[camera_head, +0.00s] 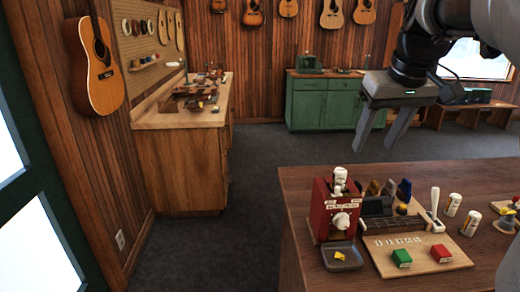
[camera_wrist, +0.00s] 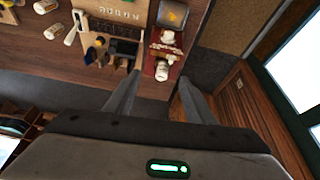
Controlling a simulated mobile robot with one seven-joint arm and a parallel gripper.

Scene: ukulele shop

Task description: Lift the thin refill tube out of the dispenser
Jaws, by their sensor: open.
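The red dispenser (camera_head: 322,209) stands on the near wooden table, with a white knob on its front. A thin white refill tube (camera_head: 340,177) with dark markings stands upright out of its top. My gripper (camera_head: 373,150) is open and empty, pointing down, apparently above and slightly right of the tube in the head view. In the wrist view, the dispenser (camera_wrist: 168,39) and the white tube (camera_wrist: 162,71) appear between and just beyond my open fingers (camera_wrist: 160,78). The tube's lower part is hidden inside the dispenser.
A dark tray (camera_head: 343,257) with a yellow piece lies before the dispenser. A wooden board (camera_head: 420,256) holds red and green blocks. The table's left edge is near the dispenser.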

